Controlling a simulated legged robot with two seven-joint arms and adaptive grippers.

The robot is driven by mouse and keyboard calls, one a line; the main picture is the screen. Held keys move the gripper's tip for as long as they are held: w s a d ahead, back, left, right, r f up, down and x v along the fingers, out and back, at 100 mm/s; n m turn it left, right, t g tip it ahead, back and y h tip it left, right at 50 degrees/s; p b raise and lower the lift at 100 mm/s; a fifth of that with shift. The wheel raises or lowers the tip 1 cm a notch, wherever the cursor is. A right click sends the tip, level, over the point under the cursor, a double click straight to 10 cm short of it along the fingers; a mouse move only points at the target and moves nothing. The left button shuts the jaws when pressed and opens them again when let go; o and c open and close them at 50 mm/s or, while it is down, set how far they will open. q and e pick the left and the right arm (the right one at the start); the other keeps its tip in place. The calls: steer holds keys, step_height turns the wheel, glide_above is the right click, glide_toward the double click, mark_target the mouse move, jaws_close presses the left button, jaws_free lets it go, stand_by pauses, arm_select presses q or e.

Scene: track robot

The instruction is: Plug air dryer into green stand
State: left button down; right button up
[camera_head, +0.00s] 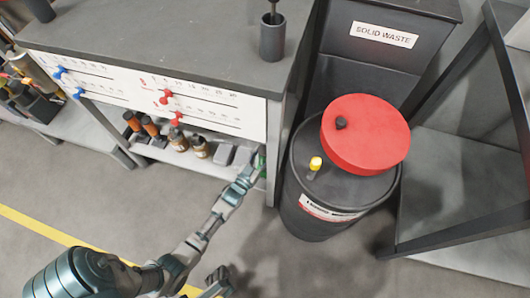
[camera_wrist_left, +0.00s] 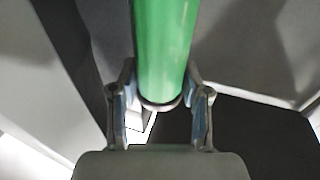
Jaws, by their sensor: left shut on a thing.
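My left gripper (camera_head: 252,172) reaches in at the lower shelf of the workbench, near its right leg. A small green thing (camera_head: 261,160) shows at its tip in the head view. In the left wrist view, the two fingers of my left gripper (camera_wrist_left: 160,105) are on either side of a smooth green cylinder (camera_wrist_left: 165,45) and hold it. The far end of the cylinder is out of frame. I cannot tell whether it is the air dryer or part of the green stand. A gripper-like part (camera_head: 218,282), apparently my right gripper, shows at the bottom edge; its fingers are unclear.
The workbench (camera_head: 170,45) has a white panel with red and blue valves. Brown bottles (camera_head: 199,147) and grey blocks (camera_head: 242,156) stand on its lower shelf. A black drum (camera_head: 325,190) with a red lid (camera_head: 365,133) stands to the right. Open floor lies in front.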

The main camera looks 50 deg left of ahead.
arm_select(q)
steer(key=shift+f, duration=0.3)
steer(key=shift+c, duration=2.3)
jaws_free()
steer(key=v, duration=1.2)
